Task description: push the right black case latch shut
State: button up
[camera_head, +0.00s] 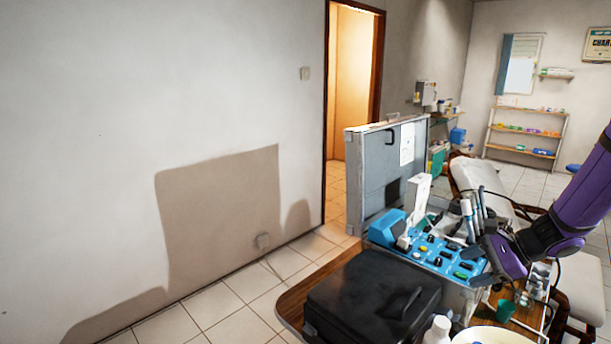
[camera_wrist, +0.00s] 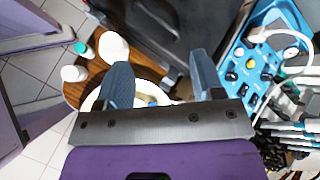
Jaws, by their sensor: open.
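The black case (camera_head: 372,290) lies closed on the wooden table, its handle (camera_head: 412,301) on the right side. In the wrist view the case (camera_wrist: 205,22) fills the top middle, with its handle (camera_wrist: 158,18) beyond my fingers. In the head view my gripper (camera_head: 484,282) is at the right of the case, partly hidden.
A blue dental unit (camera_head: 432,252) with knobs and hoses stands behind the case, close to my gripper. A white bowl (camera_head: 488,337), a white bottle (camera_head: 438,331) and a green cup (camera_head: 502,311) stand nearby. Open floor (camera_head: 225,305) lies to the left.

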jog(key=s+a+r+n+g+h, duration=0.2)
jog(key=s+a+r+n, duration=0.3)
jog(key=r, duration=0.4)
jog(key=s+a+r+n+t+h, duration=0.1)
jog(key=s+r+n+h, duration=0.2)
jog(key=s+r+n, duration=0.3)
jog(key=s+a+r+n+t+h, duration=0.2)
jog(key=s+r+n, duration=0.4)
jog(key=s, duration=0.8)
notch_tip(320, 180, up, 2)
jog(key=shift+s+a+r+h, duration=0.15)
jog(key=shift+s+r+h, duration=0.15)
jog(key=shift+h, duration=0.6)
jog(key=shift+f, duration=0.1)
